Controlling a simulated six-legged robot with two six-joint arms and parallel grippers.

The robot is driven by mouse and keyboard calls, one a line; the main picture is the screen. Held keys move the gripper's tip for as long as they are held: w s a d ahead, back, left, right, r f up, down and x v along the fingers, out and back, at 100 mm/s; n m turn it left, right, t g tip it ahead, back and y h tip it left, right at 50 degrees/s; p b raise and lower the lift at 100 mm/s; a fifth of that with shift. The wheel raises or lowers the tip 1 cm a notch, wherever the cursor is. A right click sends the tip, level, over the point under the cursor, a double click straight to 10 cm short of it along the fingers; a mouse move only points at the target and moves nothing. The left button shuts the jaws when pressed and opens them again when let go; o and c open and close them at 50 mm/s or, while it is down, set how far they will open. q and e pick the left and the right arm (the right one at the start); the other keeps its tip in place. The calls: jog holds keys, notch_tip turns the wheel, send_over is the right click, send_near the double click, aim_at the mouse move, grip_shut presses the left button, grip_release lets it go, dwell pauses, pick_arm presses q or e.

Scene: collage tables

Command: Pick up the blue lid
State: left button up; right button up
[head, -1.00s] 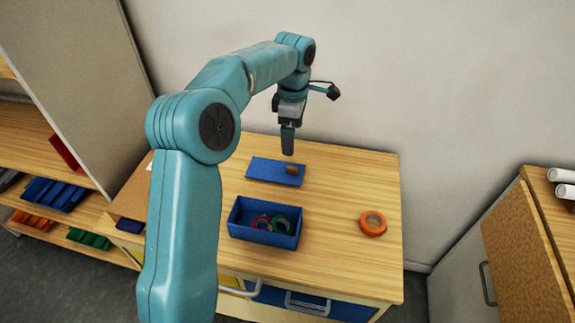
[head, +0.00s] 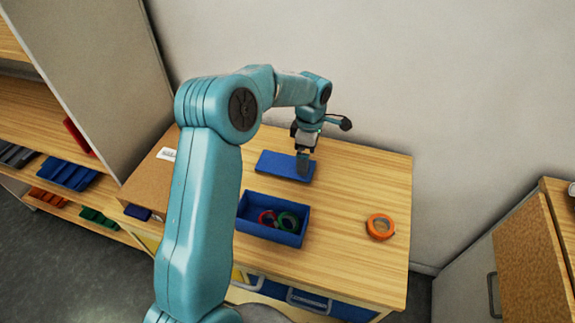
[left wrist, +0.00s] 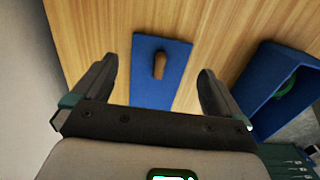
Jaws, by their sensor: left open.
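The blue lid (head: 276,165) lies flat on the wooden table, behind the blue box. In the left wrist view the lid (left wrist: 150,92) shows a brown upright knob (left wrist: 160,65) on it. My left gripper (head: 303,172) points down over the right part of the lid in the head view and hides the knob there. In the left wrist view my left gripper (left wrist: 158,75) is open, its two fingers on either side of the lid and knob, with nothing held. I cannot tell the exact height above the lid. My right gripper is not in view.
The open blue box (head: 273,234) holds a red ring and a green ring. An orange tape roll (head: 380,227) lies at the right of the table (head: 345,190). A cardboard box (head: 150,184) stands at the left. A wall rises behind the table.

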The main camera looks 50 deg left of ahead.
aim_at(286, 164)
pick_arm(q)
jog(key=shift+s+a+f+p, duration=0.1)
jog(key=shift+s+f+p, duration=0.2)
jog(key=shift+f, duration=0.2)
jog(key=shift+s+a+f+p, duration=0.1)
jog(key=shift+s+f+p, duration=0.15)
jog(key=shift+f, duration=0.25)
jog(key=f, duration=0.1)
jog(key=w+f, duration=0.1)
jog(key=f, duration=0.1)
jog(key=shift+f, duration=0.15)
jog(key=shift+s, duration=0.35)
jog(key=shift+w, duration=0.2)
jog(key=c, duration=0.8)
